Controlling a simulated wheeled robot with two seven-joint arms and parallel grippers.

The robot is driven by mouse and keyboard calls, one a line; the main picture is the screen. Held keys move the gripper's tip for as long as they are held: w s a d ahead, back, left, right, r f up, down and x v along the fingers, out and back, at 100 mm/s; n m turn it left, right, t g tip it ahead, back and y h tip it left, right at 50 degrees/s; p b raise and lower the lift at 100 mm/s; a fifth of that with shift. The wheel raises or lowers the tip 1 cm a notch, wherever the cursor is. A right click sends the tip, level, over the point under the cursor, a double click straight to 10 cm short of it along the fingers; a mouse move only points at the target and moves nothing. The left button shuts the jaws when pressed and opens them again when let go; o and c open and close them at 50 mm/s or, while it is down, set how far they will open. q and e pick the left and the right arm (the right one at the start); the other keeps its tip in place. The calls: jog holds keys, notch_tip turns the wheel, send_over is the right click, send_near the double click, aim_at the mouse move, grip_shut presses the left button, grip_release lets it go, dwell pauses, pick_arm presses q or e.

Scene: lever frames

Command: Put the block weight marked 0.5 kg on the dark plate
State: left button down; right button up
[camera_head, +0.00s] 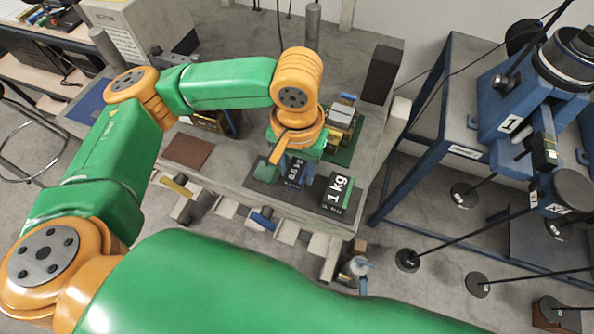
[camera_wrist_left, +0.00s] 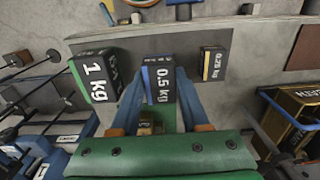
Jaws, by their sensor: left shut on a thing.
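The 0.5 kg block weight (camera_head: 294,174) is dark with white lettering and stands among other blocks on the bench. In the left wrist view the 0.5 kg block (camera_wrist_left: 159,80) lies between the two blue fingers of my left gripper (camera_head: 291,166), which is shut on it. I cannot tell whether it is lifted clear of the surface. A dark reddish-brown plate (camera_head: 188,150) lies flat and empty on the bench, left of the gripper; its edge also shows in the left wrist view (camera_wrist_left: 304,47). My right gripper is not in view.
A 1 kg block (camera_head: 338,191) stands close to the right of the held block. A 0.25 kg block (camera_wrist_left: 212,64) is on its other side in the wrist view. A dark grey mat (camera_head: 262,190) lies under the blocks. A blue-framed lever stand (camera_head: 440,135) is at the right.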

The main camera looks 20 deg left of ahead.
aim_at(296, 173)
pick_arm(q)
jog(key=shift+s+f, duration=0.2)
jog(key=shift+f, duration=0.3)
jog(key=shift+s+f, duration=0.15)
jog(key=shift+f, duration=0.3)
jog(key=shift+w, duration=0.1)
jog(key=shift+c, duration=2)
grip_release()
jog(key=shift+f, duration=0.1)
notch_tip(296, 173, up, 12)
jog(key=shift+r, duration=0.15)
